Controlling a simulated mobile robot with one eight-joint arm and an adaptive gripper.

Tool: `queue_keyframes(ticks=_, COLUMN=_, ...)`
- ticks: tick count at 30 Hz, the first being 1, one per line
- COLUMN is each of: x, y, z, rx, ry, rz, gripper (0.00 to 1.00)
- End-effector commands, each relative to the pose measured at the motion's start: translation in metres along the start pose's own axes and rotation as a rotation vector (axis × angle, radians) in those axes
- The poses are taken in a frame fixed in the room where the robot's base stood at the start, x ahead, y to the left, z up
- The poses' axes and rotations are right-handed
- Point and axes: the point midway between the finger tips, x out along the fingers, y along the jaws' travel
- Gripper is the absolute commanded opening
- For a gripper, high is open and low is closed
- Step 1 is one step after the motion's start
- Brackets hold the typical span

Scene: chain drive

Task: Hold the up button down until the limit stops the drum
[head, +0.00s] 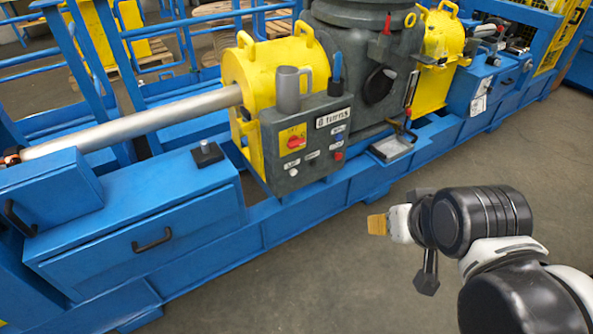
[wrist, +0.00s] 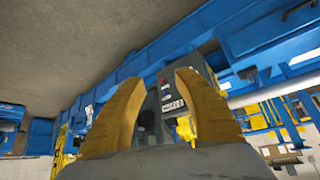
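A dark grey control box (head: 268,148) is fixed to the blue machine's front. My gripper (head: 377,225) is in front of the machine, right of and below the box, touching nothing. In the wrist view its two orange fingers (wrist: 160,78) are apart and empty. The box (wrist: 190,82) shows far off between and behind them. I cannot tell which part is the drum.
A grey mug-like cup (head: 288,90) and a blue-handled tool (head: 336,75) are on top of the box. A small tray (head: 392,148) juts out to its right. A long silver shaft (head: 130,128) runs left from a yellow cover (head: 258,65). The floor (head: 340,275) before the machine is clear.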

Motion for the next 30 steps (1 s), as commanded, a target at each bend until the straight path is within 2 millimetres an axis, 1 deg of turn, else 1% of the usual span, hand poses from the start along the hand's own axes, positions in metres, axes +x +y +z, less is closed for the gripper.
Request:
queue_keyframes(ticks=13, x=0.0, y=0.0, z=0.0, rx=0.0, ry=0.0, rz=0.0, gripper=0.38)
queue_keyframes(ticks=14, x=0.0, y=0.0, z=0.0, rx=0.0, ry=0.0, rz=0.0, gripper=0.31)
queue_keyframes(ticks=15, x=0.0, y=0.0, z=0.0, rx=0.0, ry=0.0, rz=0.0, gripper=0.18)
queue_keyframes(ticks=17, x=0.0, y=0.0, z=0.0, rx=0.0, ry=0.0, rz=0.0, gripper=0.0)
queue_keyframes(ticks=30, x=0.0, y=0.0, z=0.0, rx=0.0, ry=0.0, rz=0.0, gripper=0.0)
